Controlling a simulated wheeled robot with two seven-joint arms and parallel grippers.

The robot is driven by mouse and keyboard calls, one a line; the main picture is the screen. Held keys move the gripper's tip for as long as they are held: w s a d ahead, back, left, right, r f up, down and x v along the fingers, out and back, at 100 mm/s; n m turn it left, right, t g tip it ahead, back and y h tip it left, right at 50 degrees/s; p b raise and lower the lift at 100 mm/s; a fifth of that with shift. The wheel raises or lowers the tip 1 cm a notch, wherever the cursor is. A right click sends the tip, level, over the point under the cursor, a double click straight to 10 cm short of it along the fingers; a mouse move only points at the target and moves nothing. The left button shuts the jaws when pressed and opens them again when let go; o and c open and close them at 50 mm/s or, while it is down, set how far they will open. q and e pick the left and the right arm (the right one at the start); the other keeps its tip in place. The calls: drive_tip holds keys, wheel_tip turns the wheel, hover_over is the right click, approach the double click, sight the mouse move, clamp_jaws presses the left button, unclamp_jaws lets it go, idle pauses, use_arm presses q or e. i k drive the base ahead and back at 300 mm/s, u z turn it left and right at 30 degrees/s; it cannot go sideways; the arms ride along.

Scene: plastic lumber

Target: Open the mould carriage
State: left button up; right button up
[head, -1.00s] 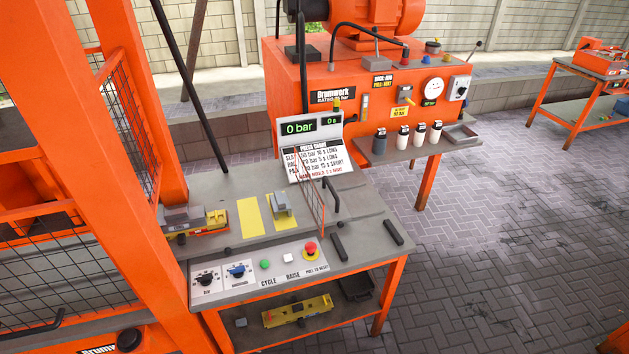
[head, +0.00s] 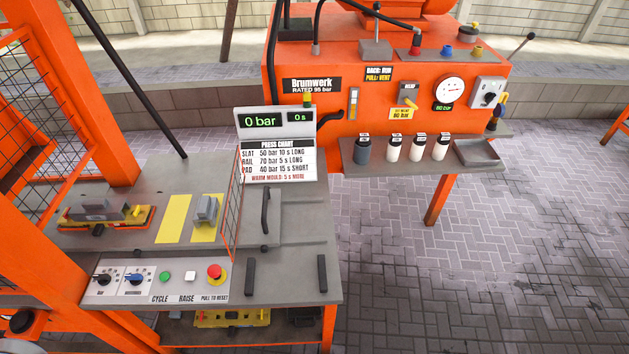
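The press bench (head: 300,225) has a grey top. On its left lies an orange and yellow mould (head: 140,216) with a grey block on top. A grey plate with yellow patches (head: 172,220) lies to its right, with a small grey block (head: 207,212) on it. I cannot tell for certain which part is the mould carriage. An orange mesh guard (head: 232,215) stands upright at the plate's right end, beside a black bar handle (head: 266,210). Neither of my grippers is in view.
A control panel (head: 185,285) with knobs and a red stop button (head: 214,272) runs along the bench front. Two black bars (head: 322,273) lie on the bench's right. A display (head: 262,122) reads 0 bar. An orange power unit (head: 300,65) stands behind; paved floor is clear at right.

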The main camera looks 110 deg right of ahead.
sight(246, 218)
drive_tip(key=k, duration=0.6)
drive_tip(key=z, duration=2.5)
